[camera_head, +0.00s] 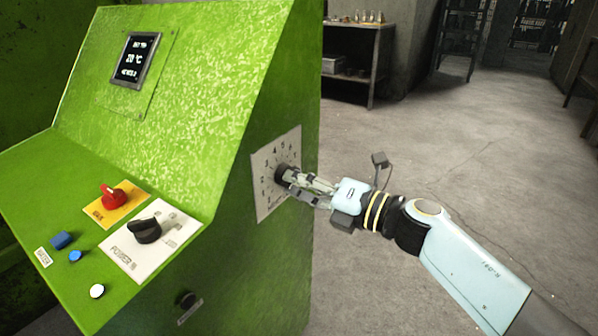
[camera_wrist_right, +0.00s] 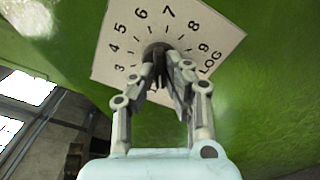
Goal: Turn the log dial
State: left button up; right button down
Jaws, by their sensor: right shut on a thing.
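The log dial (camera_head: 284,173) is a black knob on a pale square plate (camera_head: 262,200) with numbers around it, on the right side face of the green machine. In the right wrist view the plate (camera_wrist_right: 210,28) reads "LOG" at its right corner, and the knob (camera_wrist_right: 157,50) is partly hidden behind the fingers. My right gripper (camera_head: 292,178) is shut on the knob, its fingers on either side of it. It also shows in the right wrist view (camera_wrist_right: 172,75). The knob's pointer direction is hidden. My left gripper is out of view.
The green machine's sloped panel carries a red knob (camera_head: 114,196), a black power knob (camera_head: 145,231), blue buttons (camera_head: 62,240) and a white button (camera_head: 97,291). A screen (camera_head: 137,60) sits above. A table (camera_head: 358,50) stands behind. The floor to the right is clear.

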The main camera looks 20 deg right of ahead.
pick_arm(q)
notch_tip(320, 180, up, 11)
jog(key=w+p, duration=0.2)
jog(key=p, duration=0.8)
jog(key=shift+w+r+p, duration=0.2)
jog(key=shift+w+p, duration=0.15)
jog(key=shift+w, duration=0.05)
pick_arm(e)
jog(key=shift+r+m, duration=0.2)
jog(key=shift+m, duration=7.2)
jog(key=c, duration=1.4)
grip_release()
jog(key=shift+d, duration=0.1)
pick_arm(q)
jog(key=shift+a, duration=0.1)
pick_arm(e)
jog(key=v, duration=1.2)
